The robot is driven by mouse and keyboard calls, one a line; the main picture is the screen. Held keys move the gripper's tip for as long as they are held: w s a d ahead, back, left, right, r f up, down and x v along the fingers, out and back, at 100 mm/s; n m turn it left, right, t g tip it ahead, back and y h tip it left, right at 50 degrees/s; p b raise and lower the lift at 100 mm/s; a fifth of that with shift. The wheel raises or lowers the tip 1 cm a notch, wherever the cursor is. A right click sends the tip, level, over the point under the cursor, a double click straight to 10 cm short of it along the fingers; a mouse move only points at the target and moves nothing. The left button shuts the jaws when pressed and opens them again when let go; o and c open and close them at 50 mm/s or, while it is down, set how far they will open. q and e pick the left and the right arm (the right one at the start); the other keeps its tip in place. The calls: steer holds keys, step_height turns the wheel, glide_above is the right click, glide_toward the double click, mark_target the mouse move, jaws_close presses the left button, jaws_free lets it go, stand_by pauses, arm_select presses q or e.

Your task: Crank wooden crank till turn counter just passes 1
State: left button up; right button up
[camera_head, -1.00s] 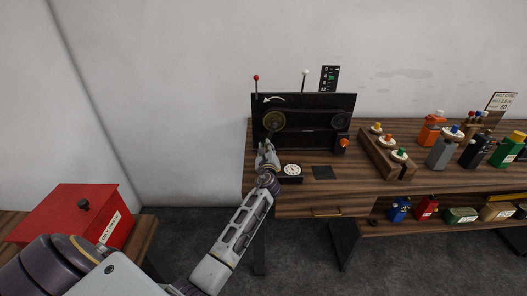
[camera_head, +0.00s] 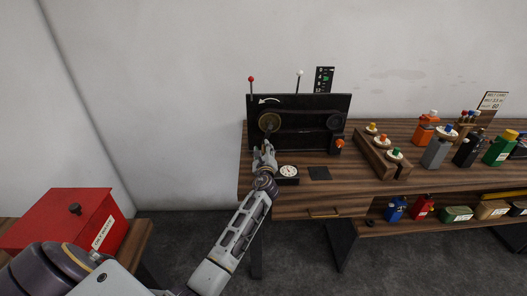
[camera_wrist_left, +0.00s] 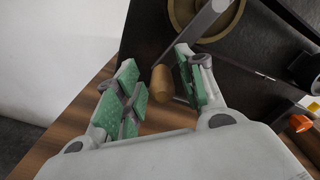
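The black belt machine (camera_head: 305,108) stands on the wooden bench, with a brass-coloured wheel (camera_head: 269,122) at its left. In the left wrist view a flat metal crank arm (camera_wrist_left: 202,20) crosses that wheel. The wooden crank handle (camera_wrist_left: 162,84) lies between the green-padded fingers of my left gripper (camera_wrist_left: 160,88). The fingers are apart, with a clear gap on the left side; the handle is close to the right finger, and I cannot tell whether they touch. In the head view my left gripper (camera_head: 264,152) hides the handle. A white dial (camera_head: 288,171) sits in front of the machine; its reading is too small.
An orange knob (camera_head: 339,143) is at the machine's lower right. Several coloured bottles stand farther right. A red box (camera_head: 70,222) is at lower left.

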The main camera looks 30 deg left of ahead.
arm_select(q)
steer(key=shift+v, duration=0.95)
steer(key=v, duration=1)
arm_select(e)
steer(key=shift+w, duration=0.3)
arm_select(q)
steer(key=shift+c, duration=0.2)
